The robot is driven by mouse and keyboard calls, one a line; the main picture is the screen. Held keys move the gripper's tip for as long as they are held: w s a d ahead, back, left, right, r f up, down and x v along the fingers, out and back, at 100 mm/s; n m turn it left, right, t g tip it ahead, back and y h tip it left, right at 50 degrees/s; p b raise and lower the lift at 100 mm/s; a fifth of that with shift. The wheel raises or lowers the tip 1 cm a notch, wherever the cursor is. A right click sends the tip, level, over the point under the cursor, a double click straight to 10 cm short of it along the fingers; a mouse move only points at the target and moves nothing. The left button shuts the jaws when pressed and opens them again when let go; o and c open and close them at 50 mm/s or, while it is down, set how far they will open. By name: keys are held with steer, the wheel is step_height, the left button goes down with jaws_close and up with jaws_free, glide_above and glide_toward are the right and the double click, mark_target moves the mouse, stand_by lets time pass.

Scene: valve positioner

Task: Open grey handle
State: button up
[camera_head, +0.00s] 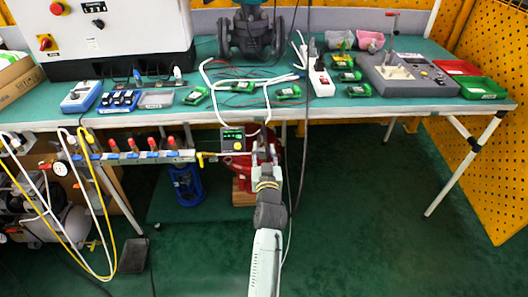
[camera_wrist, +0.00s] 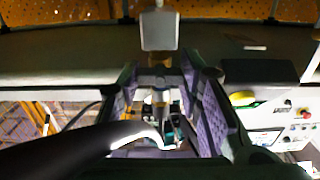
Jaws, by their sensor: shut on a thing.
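My gripper (camera_head: 265,152) is at the front edge of the table in the head view, beside a small box with a lit green display (camera_head: 232,139). In the wrist view, my gripper (camera_wrist: 163,112) has its two purple-padded fingers on either side of a narrow part with a stem. A flat light-grey piece, which looks like the grey handle (camera_wrist: 160,31), stands above that stem between the fingers. The fingers close on it, though the exact contact is dark and hard to see. In the head view my fingers hide the handle.
A dark hose (camera_wrist: 60,150) crosses close to my gripper in the wrist view. Cables hang beside my arm. The green floor (camera_head: 370,220) at the right is clear.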

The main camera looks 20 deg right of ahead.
steer(key=shift+m+p, duration=0.3)
steer(key=shift+m, duration=1.1)
steer(key=o, duration=1.2)
steer(key=shift+c, duration=0.2)
steer(key=v, duration=0.7)
steer(key=shift+s, duration=0.25)
steer(key=shift+a, duration=0.1)
steer(key=shift+c, duration=0.3)
